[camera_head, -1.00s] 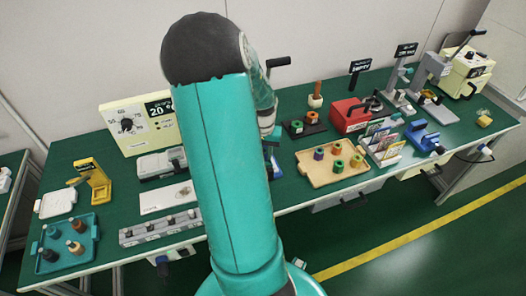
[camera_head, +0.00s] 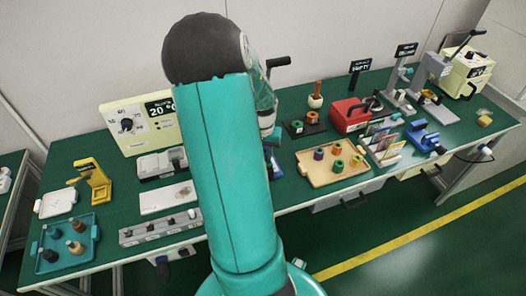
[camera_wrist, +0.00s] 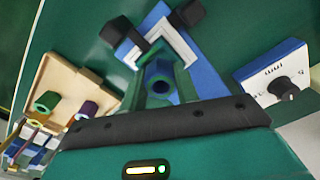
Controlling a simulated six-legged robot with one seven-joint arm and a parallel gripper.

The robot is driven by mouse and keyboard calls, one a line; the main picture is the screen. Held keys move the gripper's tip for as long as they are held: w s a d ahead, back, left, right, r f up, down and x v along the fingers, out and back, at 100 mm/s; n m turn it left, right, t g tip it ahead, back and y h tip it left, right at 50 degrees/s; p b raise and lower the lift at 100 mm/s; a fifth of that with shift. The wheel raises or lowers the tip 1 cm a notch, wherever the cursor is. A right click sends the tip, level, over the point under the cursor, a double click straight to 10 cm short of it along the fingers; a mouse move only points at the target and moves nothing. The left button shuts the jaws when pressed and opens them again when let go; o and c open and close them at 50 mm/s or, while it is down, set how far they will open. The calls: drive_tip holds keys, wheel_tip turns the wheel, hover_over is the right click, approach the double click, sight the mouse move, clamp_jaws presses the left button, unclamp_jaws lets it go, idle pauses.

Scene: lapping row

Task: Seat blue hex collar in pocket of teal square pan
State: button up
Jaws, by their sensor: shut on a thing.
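In the wrist view the blue hex collar (camera_wrist: 160,78), with a dark round hole, sits between the fingers of my gripper (camera_wrist: 160,70), which is shut on it. Just beyond is a blue fixture (camera_wrist: 208,70) with a pale L-shaped edge and two black knobs or clamps. I cannot tell whether the collar touches it. I cannot make out the teal square pan or its pocket clearly; the held collar and fingers cover that area.
A tan tray (camera_head: 318,180) with several coloured collars lies right of my arm; it also shows in the wrist view (camera_wrist: 62,72). A red box (camera_head: 350,115) stands behind it. A white-topped blue box with a black knob (camera_wrist: 281,88) is close on the wrist view's right.

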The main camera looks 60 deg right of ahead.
drive_tip(key=shift+f, duration=0.85)
drive_tip(key=o, duration=1.2)
drive_tip(key=shift+c, duration=0.2)
wheel_tip(320, 180, up, 14)
drive_tip(key=shift+f, duration=0.1)
